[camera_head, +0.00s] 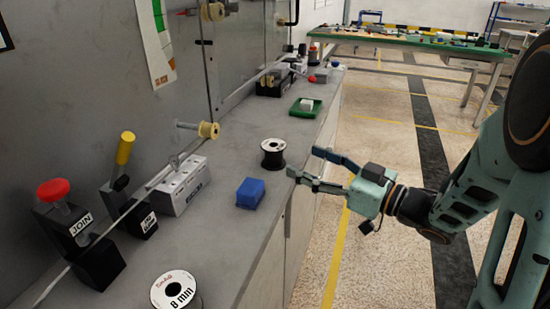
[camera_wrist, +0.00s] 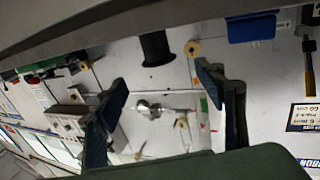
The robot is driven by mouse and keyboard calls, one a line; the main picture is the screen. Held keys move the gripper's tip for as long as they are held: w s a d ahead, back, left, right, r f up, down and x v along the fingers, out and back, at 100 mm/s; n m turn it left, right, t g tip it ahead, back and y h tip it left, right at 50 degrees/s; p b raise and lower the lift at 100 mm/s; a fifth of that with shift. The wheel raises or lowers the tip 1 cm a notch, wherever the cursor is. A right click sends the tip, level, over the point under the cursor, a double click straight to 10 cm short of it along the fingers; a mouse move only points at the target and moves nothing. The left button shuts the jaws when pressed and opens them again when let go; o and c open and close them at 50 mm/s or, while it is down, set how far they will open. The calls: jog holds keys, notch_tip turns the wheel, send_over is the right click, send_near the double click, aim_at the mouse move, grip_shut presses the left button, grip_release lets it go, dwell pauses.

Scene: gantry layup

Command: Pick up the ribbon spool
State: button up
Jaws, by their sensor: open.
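A black spool with a white top (camera_head: 272,153) stands upright near the counter's edge. It also shows in the wrist view (camera_wrist: 155,48), beyond the fingers and between them. A second spool, its white face marked 8 mm (camera_head: 175,290), sits at the bottom of the head view, partly cut off. I cannot tell for certain which one is the ribbon spool. My gripper (camera_head: 303,162) is open and empty, just right of the black spool, apart from it, with its fingers pointing towards the counter. Both fingers show in the wrist view (camera_wrist: 161,80).
A blue block (camera_head: 251,193) lies on the counter (camera_head: 225,235) in front of the black spool. Behind are a grey labelled box (camera_head: 180,187), a yellow-handled lever (camera_head: 123,150) and a red JOIN button (camera_head: 53,190). A yellow spool (camera_head: 208,130) juts from the wall. A green tray (camera_head: 305,108) lies farther back.

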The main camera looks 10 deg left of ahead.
aim_at(277, 148)
jog(key=x, duration=0.5)
jog(key=shift+s+a+f+b, duration=0.1)
jog(key=shift+s+a+b, duration=0.05)
jog(key=shift+a+b, duration=0.25)
jog(key=x, duration=0.2)
jog(key=b+x, duration=0.1)
jog(key=x, duration=0.1)
jog(key=shift+w+d, duration=0.15)
jog(key=shift+w, duration=0.25)
jog(key=shift+w+a+b, duration=0.3)
jog(key=shift+w+a, duration=0.05)
jog(key=shift+a, duration=0.15)
jog(key=shift+c, duration=0.7)
jog(key=c, duration=1.1)
